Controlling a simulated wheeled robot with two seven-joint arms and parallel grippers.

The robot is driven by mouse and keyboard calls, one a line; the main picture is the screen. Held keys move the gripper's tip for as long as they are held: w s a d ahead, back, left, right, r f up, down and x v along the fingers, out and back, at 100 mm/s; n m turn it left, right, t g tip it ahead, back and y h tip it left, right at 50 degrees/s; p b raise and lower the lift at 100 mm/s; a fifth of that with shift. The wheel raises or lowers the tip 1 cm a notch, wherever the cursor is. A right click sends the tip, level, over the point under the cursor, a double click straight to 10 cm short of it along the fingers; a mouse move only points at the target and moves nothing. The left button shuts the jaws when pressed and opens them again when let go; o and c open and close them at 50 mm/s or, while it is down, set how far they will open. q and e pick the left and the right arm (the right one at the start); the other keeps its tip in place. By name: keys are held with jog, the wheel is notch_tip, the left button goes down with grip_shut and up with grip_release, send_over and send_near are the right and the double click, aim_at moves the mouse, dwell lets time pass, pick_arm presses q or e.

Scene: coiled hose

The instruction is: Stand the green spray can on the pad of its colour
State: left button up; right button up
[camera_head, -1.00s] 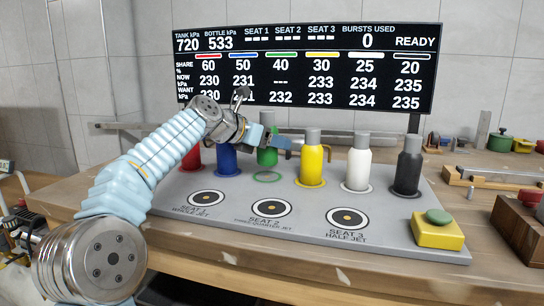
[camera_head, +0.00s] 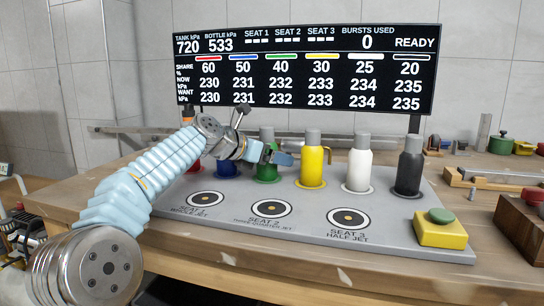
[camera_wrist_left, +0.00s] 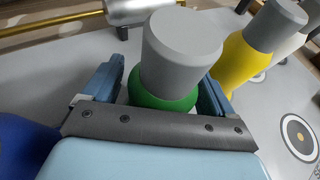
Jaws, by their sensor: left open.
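The green spray can (camera_head: 267,173) with a grey cap stands upright on the board, on the green-ringed pad (camera_head: 266,182), most of which it covers. In the left wrist view the can's grey cap (camera_wrist_left: 181,48) rises between my fingers, with the green shoulder below it. My left gripper (camera_head: 274,156) is open, with one finger on each side of the can, and it also shows in the left wrist view (camera_wrist_left: 157,88). My right gripper is not in view.
Red (camera_head: 193,165), blue (camera_head: 228,170), yellow (camera_head: 312,165), white (camera_head: 358,169) and black (camera_head: 408,174) cans stand in the same row. Three ringed seats (camera_head: 270,208) in front are empty. A yellow box with a green button (camera_head: 440,229) sits at right.

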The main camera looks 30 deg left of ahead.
pick_arm(q)
jog(key=shift+r, duration=0.2)
jog(key=v, duration=1.2)
